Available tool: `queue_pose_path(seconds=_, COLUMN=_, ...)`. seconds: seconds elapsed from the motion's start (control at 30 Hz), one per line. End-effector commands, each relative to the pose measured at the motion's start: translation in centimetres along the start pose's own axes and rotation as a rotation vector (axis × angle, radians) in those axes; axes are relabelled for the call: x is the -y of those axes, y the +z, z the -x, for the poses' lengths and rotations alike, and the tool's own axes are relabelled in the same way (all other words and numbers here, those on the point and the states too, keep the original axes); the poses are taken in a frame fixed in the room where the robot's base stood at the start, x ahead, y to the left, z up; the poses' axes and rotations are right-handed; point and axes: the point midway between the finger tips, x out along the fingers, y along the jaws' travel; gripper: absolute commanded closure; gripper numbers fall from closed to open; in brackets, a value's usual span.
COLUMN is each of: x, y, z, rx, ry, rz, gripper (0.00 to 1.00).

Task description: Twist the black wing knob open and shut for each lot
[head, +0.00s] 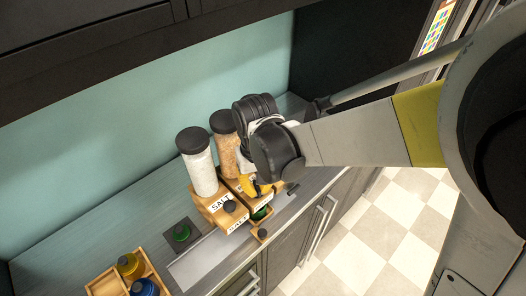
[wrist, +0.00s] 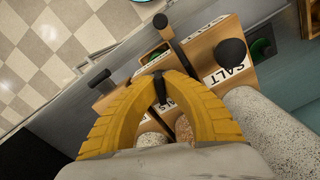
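The black wing knob (wrist: 160,90) shows in the wrist view on the front of the middle wooden dispenser, over a partly hidden label. The yellow fingers of my gripper (wrist: 161,78) close in on it from both sides, and it sits between their tips. In the head view my gripper (head: 256,188) is at the front of the dispensers and its fingers hide most of the knob. The salt dispenser (head: 210,207) stands to its left with its own round black knob (head: 230,206). A green-topped container (head: 260,212) sits low in the middle dispenser's opening.
A salt jar (head: 200,173) and a grain jar (head: 226,143) stand upright with black lids. A green-topped container (head: 181,232) sits on a dark pad. A wooden tray (head: 103,285) holds yellow and blue containers. A grey mat (head: 200,262) lies bare near the counter's front edge.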

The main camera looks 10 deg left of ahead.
Motion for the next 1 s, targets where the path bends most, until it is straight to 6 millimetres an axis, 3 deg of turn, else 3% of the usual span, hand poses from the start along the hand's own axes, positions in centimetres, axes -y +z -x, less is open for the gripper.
queue_pose_path(seconds=0.4, x=0.10, y=0.02, z=-0.02, rx=0.000, ry=0.000, rz=-0.200, gripper=1.00)
queue_pose_path(seconds=0.97, x=0.11, y=0.01, z=0.00, rx=0.000, ry=0.000, rz=-0.232, gripper=1.00)
queue_pose_path(seconds=1.0, x=0.11, y=0.01, z=0.00, rx=0.000, ry=0.000, rz=-0.232, gripper=0.89)
